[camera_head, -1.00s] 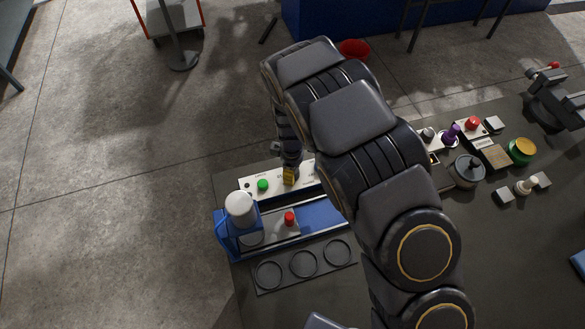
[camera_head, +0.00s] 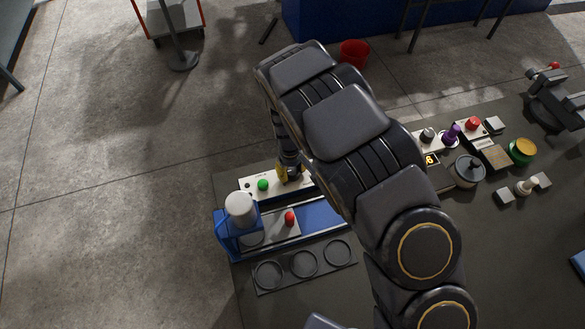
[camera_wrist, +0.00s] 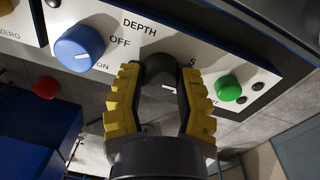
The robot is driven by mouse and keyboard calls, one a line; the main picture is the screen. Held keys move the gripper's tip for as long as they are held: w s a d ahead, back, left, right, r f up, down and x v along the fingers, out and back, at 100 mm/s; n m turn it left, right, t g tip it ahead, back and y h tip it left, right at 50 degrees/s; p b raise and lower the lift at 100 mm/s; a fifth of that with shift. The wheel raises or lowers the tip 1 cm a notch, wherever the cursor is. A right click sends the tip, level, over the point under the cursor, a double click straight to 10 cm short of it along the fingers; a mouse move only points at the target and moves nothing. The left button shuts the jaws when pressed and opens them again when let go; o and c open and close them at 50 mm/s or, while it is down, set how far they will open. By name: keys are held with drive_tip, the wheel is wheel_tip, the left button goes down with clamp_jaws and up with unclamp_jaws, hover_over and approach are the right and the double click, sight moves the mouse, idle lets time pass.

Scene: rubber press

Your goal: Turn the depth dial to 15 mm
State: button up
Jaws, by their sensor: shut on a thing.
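The depth dial is a black round knob (camera_wrist: 160,66) on the white panel (camera_wrist: 225,55) under the word DEPTH in the wrist view. My gripper (camera_wrist: 161,78) has its two yellow ridged fingers on either side of the dial, shut on it. A 5 is printed beside the dial; the other scale marks are mostly hidden by the fingers, and I cannot read the setting. In the head view my gripper (camera_head: 283,172) is at the panel (camera_head: 253,182), just right of the green button (camera_head: 263,185), and hides the dial.
A blue ON/OFF knob (camera_wrist: 80,47) and the green button (camera_wrist: 228,88) flank the dial. The blue press (camera_head: 224,232) with a white cylinder (camera_head: 240,206) and a red knob (camera_head: 290,218) stands in front. A lit display (camera_head: 430,160) is partly hidden by my arm.

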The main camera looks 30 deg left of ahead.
drive_tip(key=m, duration=0.3)
drive_tip(key=shift+s+f+m, duration=0.1)
drive_tip(key=shift+m, duration=0.3)
drive_tip(key=m, duration=0.3)
drive_tip(key=shift+m, duration=0.3)
drive_tip(key=m, duration=0.6)
drive_tip(key=shift+m+g+h, duration=0.3)
drive_tip(key=shift+g, duration=0.1)
drive_tip(key=shift+a, duration=0.1)
drive_tip(key=o, duration=1.1)
